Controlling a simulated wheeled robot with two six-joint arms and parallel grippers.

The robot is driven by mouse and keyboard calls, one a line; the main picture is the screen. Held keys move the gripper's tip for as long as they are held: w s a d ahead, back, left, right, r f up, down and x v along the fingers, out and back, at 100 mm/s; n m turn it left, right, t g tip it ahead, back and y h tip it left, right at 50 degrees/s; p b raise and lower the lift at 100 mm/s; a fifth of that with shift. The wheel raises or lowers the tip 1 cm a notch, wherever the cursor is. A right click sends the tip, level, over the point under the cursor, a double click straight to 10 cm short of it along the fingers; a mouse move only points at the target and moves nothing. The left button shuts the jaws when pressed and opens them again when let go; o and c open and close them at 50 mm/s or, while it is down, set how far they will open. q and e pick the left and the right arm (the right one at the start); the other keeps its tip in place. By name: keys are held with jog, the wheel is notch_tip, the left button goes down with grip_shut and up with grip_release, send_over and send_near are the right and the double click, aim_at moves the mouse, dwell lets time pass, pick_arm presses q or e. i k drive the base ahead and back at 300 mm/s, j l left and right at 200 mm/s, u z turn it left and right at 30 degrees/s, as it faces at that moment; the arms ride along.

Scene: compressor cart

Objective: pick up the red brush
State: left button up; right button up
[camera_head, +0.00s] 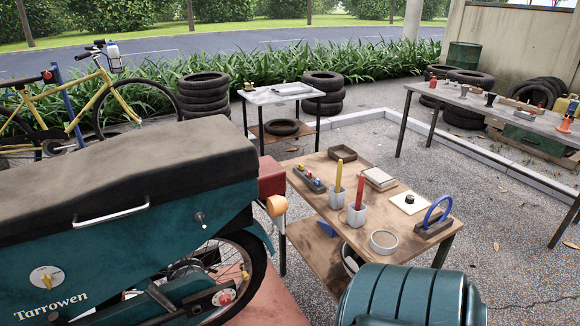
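The red brush (360,192) stands upright in a small light-grey cup (357,216) on the low wooden table (320,240). Only its red upper part shows; its lower end is hidden in the cup. A yellow brush-like stick (339,176) stands in a similar cup (336,200) just behind and to the left. Neither of my grippers is in view.
A teal scooter-like vehicle (150,240) and a teal ribbed body (412,297) crowd the front.

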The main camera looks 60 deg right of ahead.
aim_at(359, 198)
jog(key=z, duration=2.35)
